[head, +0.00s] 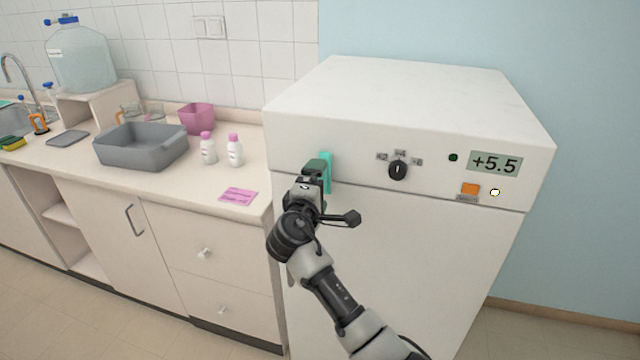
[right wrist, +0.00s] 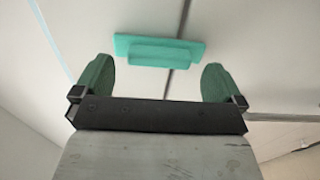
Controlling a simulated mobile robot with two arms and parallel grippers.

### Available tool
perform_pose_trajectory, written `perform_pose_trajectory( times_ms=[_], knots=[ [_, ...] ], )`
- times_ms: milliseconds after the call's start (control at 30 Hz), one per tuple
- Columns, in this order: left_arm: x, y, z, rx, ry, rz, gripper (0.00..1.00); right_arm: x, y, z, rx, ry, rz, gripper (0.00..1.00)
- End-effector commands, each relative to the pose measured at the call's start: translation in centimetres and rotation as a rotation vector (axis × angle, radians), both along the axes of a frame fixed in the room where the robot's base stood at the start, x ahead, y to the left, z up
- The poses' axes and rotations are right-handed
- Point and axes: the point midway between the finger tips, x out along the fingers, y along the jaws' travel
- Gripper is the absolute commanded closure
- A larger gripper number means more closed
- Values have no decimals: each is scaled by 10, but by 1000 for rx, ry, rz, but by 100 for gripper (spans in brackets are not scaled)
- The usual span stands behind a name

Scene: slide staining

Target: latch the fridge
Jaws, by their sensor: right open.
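The white fridge (head: 400,250) stands right of the counter, its door looking closed. A teal latch (head: 327,172) sits at the upper left of its front, across the seam between the top panel and the door. In the right wrist view the latch (right wrist: 160,50) lies just beyond the fingertips, between them, with a raised bar on its plate. My right gripper (head: 317,165) is in front of the latch and hides part of it. In the right wrist view its green fingers (right wrist: 157,80) are spread apart with nothing between them. My left gripper is not in view.
The fridge panel has a black knob (head: 398,170), an orange button (head: 470,189) and a display (head: 495,163) reading +5.5. On the counter are two pink-capped bottles (head: 235,152), a grey basin (head: 140,148) and a pink card (head: 238,196). Floor at right is clear.

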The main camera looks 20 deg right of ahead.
Motion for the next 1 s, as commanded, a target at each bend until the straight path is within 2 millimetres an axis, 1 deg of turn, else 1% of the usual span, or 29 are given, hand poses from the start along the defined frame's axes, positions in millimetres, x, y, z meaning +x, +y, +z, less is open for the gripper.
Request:
perform_pose_trajectory(
  times_ms=[33, 200, 300, 433, 600, 867, 933, 967, 1000],
  knots=[
    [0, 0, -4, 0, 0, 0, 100, -9, 6, -4, 3, 1, 2, 0],
    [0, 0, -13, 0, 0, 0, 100, -38, 27, -4, 2, 1, 2, 0],
    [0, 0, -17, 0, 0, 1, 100, -53, 36, -3, 2, 1, 2, 0],
    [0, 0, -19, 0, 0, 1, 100, -66, 45, -3, 0, 1, 1, 0],
    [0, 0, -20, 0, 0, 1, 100, -72, 49, -1, -2, 3, 0, 0],
    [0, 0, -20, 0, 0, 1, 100, -72, 49, -2, -2, 4, 0, 0],
    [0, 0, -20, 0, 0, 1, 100, -71, 49, -9, 3, 16, 8, 0],
    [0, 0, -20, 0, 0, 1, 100, -69, 49, -16, 6, 28, 16, 0],
    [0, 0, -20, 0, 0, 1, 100, -67, 50, -30, 14, 51, 27, 0]
  ],
)
